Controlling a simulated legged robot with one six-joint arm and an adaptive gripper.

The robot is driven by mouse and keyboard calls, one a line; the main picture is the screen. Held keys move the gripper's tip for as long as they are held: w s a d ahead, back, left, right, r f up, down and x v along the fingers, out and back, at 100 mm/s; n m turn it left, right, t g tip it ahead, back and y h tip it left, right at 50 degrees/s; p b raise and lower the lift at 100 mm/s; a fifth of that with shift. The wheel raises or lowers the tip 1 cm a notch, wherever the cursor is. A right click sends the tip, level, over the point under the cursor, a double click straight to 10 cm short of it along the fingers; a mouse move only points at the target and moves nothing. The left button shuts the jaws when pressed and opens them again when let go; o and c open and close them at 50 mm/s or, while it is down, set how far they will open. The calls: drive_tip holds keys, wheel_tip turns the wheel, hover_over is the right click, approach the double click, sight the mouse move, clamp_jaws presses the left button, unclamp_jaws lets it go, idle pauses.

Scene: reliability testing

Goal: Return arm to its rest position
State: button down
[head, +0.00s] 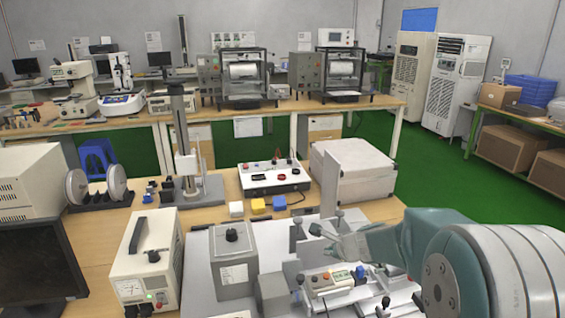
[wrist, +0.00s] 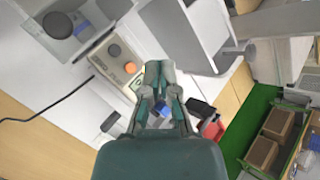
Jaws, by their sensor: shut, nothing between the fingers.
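My gripper (head: 322,240) shows in the head view at the end of my teal arm, which reaches in from the right. It is over the grey-white test fixture (head: 312,262) on the near table. In the wrist view, my gripper (wrist: 160,72) has its fingers together with nothing between them. There a pale control box (wrist: 118,62) with an orange and a dark button lies just left of the fingertips. The exact gap between the fingers and the fixture is hard to tell.
A small button box (head: 334,280) lies below the gripper. A grey box with a dark knob (head: 233,260) and a power supply (head: 146,258) stand left. A white case (head: 352,172) stands behind. Green floor (head: 440,185) is open at the right.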

drive_tip(key=s+a+r+n+g, duration=0.1)
drive_tip(key=s+a+r+n, duration=0.1)
drive_tip(key=s+r+n, duration=0.35)
drive_tip(key=s+a+r+n+g, duration=0.1)
drive_tip(key=s+a+r+n, duration=0.15)
drive_tip(key=s+n, duration=0.5)
drive_tip(key=s+d+r+n+h, duration=0.1)
drive_tip(key=s+n, duration=0.3)
drive_tip(key=s, duration=0.5)
drive_tip(key=s+d+r+n+h, duration=0.1)
drive_tip(key=s+d+n+h, duration=0.1)
drive_tip(key=s, duration=0.7)
drive_tip(key=shift+s+d+n+g+h, duration=0.4)
drive_tip(key=shift+d+n, duration=0.5)
drive_tip(key=shift+n, duration=0.3)
